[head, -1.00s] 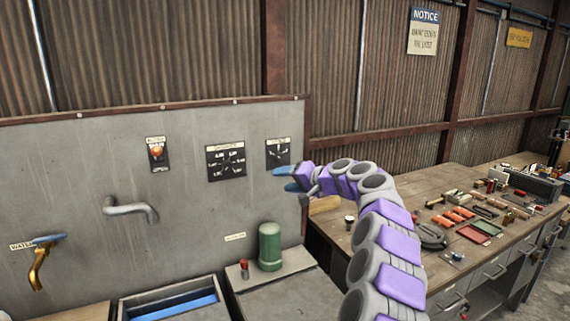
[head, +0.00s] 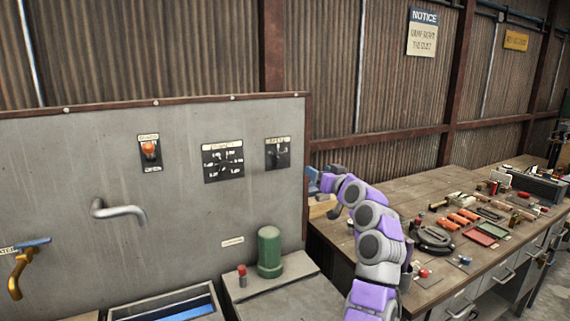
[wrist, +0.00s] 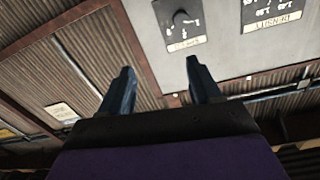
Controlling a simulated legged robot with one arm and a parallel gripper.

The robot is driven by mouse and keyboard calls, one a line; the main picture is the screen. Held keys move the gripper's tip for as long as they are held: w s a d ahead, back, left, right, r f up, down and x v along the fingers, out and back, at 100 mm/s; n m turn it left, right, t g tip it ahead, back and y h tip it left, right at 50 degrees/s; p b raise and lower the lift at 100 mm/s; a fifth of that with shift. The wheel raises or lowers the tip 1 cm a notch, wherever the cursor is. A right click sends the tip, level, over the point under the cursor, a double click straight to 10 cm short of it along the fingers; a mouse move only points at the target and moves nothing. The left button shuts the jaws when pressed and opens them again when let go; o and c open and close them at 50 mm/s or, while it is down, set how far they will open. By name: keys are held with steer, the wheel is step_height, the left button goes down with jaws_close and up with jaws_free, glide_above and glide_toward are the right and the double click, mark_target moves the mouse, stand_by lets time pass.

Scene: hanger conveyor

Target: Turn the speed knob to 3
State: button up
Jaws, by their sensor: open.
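The speed dial (head: 277,153) is the small black plate at the right end of the grey panel, with a dark knob and white marks around it. It also shows upside down at the top of the wrist view (wrist: 181,20), where the label is hard to read. The knob's exact setting is too small to tell. My gripper (head: 312,179) is beside the panel's right edge, lower than the dial and to its right. In the wrist view its two blue fingers (wrist: 160,68) are apart with nothing between them, clear of the dial.
A larger density dial plate (head: 223,160) is left of the speed dial, and a plate with an orange knob (head: 149,150) is further left. A green cylinder (head: 269,252) stands below the dials. A cluttered workbench (head: 400,180) is on the right.

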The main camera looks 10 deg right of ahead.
steer(key=n, duration=0.2)
glide_toward(281, 158)
steer(key=shift+y, duration=0.3)
steer(key=p+x, duration=0.2)
steer(key=x, duration=0.1)
steer(key=p+x, duration=0.2)
steer(key=x, duration=0.1)
steer(key=shift+d+r, duration=0.15)
steer(key=shift+r, duration=0.05)
steer(key=p+x, duration=0.2)
steer(key=p, duration=0.4)
steer(key=shift+w, duration=0.2)
steer(key=shift+w+f+p, duration=0.2)
steer(key=shift+p, duration=0.55)
steer(key=shift+f, duration=0.1)
